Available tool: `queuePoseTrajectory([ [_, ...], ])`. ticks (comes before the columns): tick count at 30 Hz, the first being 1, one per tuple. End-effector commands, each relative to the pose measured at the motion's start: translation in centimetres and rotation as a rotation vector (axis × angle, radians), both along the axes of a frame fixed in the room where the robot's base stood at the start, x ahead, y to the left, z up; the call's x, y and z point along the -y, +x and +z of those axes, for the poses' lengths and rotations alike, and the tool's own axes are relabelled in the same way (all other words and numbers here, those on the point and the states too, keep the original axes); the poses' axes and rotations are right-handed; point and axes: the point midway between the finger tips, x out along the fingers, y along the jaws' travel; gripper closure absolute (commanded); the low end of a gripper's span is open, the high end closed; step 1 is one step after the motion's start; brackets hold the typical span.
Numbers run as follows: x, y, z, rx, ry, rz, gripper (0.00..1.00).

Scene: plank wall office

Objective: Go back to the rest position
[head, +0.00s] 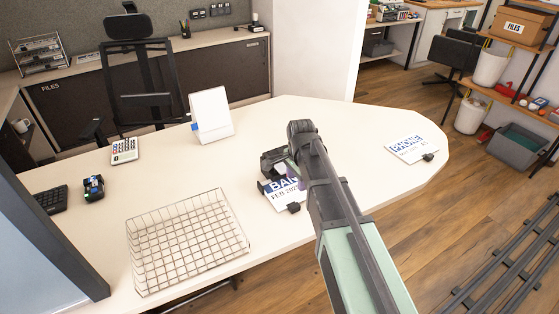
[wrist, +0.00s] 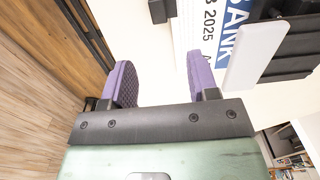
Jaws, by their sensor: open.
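My gripper (wrist: 162,82) has two purple-padded fingers standing apart with nothing between them in the wrist view. In the head view my arm reaches in from the lower right, and the gripper hangs over the middle of the desk (head: 330,112). A paper stack marked BANK FEB 2025 (head: 279,198) lies beneath it, partly hidden by the arm. A small black clip (head: 294,208) is at its front edge. The BANK paper also shows beyond the fingers in the wrist view (wrist: 208,38), apart from them.
A wire tray (head: 190,240) is at the front left of the desk. A white stand (head: 211,112), calculator (head: 124,151) and small black device (head: 94,188) stand farther back. PHONE papers (head: 413,150) lie at the right. Desk surface between them is clear.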

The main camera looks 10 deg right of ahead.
Motion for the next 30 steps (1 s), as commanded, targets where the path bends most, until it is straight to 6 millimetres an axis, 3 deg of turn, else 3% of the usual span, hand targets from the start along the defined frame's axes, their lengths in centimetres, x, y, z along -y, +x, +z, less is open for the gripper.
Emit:
queuePoseTrajectory([
  [14, 0.0, 0.0, -0.2, 0.000, 0.000, 0.002, 0.46],
  [18, 0.0, -0.2, -0.2, 0.000, -0.001, 0.178, 0.46],
  [20, 0.1, -1.9, -0.1, -0.001, -0.002, 0.365, 0.46],
  [26, 1.4, -13.2, 1.6, -0.004, -0.004, 1.067, 0.46],
  [27, 1.6, -15.2, 2.0, -0.004, -0.004, 1.146, 0.46],
  [30, 2.1, -18.0, 2.6, -0.003, -0.004, 1.187, 0.46],
])
